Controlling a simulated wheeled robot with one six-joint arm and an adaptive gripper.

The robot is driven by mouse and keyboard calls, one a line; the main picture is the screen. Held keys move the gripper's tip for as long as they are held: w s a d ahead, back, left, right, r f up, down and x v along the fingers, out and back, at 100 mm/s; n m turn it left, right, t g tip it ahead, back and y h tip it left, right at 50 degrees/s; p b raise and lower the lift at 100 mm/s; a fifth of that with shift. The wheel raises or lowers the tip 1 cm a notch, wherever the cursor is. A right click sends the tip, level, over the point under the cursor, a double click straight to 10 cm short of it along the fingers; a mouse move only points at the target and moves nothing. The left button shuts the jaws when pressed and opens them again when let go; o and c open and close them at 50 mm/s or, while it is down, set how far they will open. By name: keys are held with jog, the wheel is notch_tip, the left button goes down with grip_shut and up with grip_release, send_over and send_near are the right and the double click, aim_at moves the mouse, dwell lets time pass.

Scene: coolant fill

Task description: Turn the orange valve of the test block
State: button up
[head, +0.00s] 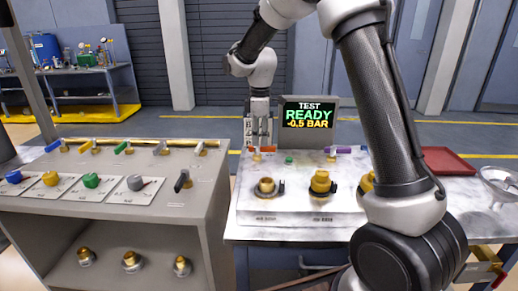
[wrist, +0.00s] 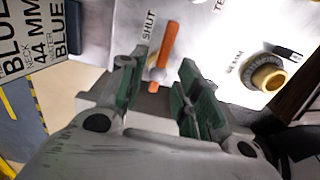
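The orange valve (wrist: 166,44) is a slim bar handle on the test block (wrist: 205,45), with the word SHUT printed to its left in the wrist view. In the head view, the orange valve (head: 266,149) shows only partly at the back left of the test block (head: 300,218), beneath my gripper (head: 261,143). In the wrist view, my gripper (wrist: 164,62) is open, its green-padded fingers on either side of the handle. The handle is nearer the left finger; I cannot tell whether they touch.
A screen (head: 309,115) behind the block reads TEST READY -0.5 BAR. A purple handle (head: 337,149) and brass ports (head: 320,184) are on the block. A grey bench (head: 135,178) with coloured valves stands left. A red tray (head: 447,160) and metal bowl (head: 500,180) are right.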

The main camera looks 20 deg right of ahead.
aim_at(261, 148)
jog(key=shift+f, duration=2.35)
grip_shut()
